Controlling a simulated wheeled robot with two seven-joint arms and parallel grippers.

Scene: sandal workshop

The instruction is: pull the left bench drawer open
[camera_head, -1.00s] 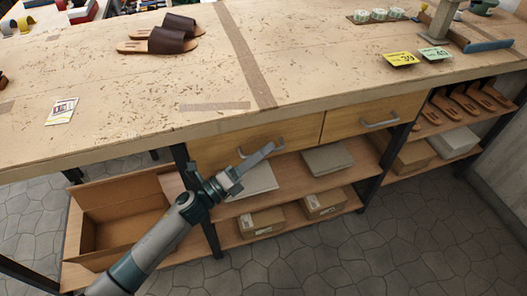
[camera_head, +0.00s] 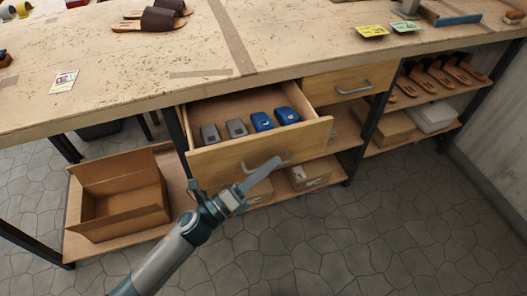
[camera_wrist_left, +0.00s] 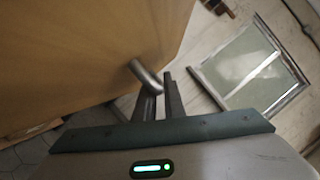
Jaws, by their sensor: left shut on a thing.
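The left bench drawer (camera_head: 305,139) stands pulled out from under the bench top, with its inside showing. Its grey bar handle (camera_head: 249,167) is on the wooden front. My left gripper (camera_head: 271,164) reaches up from below and is shut on the handle. In the left wrist view the handle (camera_wrist_left: 146,77) sits at the tips of my left gripper (camera_wrist_left: 159,92), beside the wooden drawer front (camera_wrist_left: 80,50). Several small grey and blue items (camera_head: 262,121) lie inside the drawer. My right gripper is not in view.
The right drawer (camera_head: 320,89) is shut. An open cardboard box (camera_head: 115,221) stands on the lower shelf at left. Closed boxes (camera_head: 310,175) sit below the open drawer. Sandals (camera_head: 152,20) and yellow and green cards (camera_head: 371,31) lie on the bench top (camera_head: 110,65). The stone floor in front is clear.

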